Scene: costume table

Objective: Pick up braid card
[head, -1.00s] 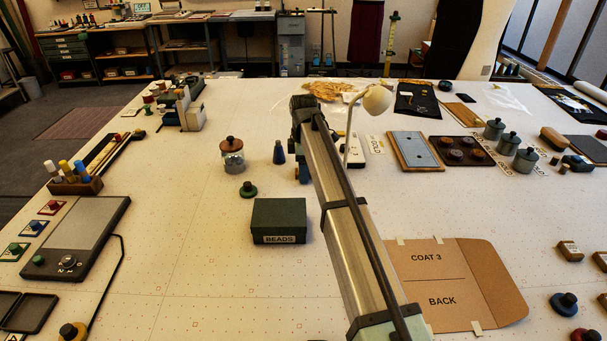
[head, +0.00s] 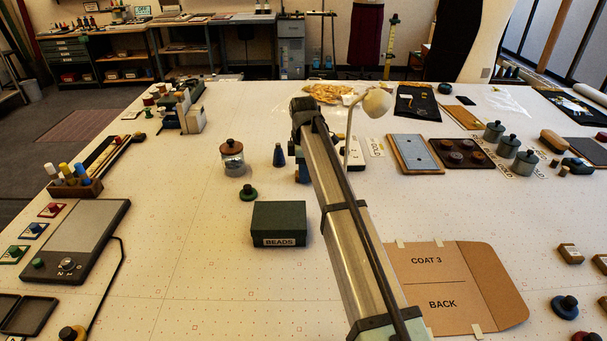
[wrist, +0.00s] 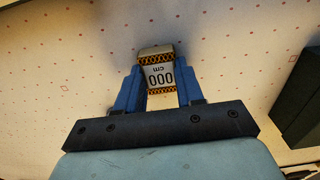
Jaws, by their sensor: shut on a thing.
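The braid card (wrist: 157,70) is a small pale card with a gold-and-black patterned braid across it and the print "000 cm". In the wrist view it stands between the two blue fingers of my gripper (wrist: 160,88), which are shut on it. The white dotted table top shows behind it; I cannot tell whether the card touches the table. In the head view my arm hides the card, and only a blue bit of my gripper (head: 302,172) shows beside the arm.
A dark green BEADS box (head: 279,223) stands in front of my gripper. A cardboard pattern (head: 440,285) lies at the front right.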

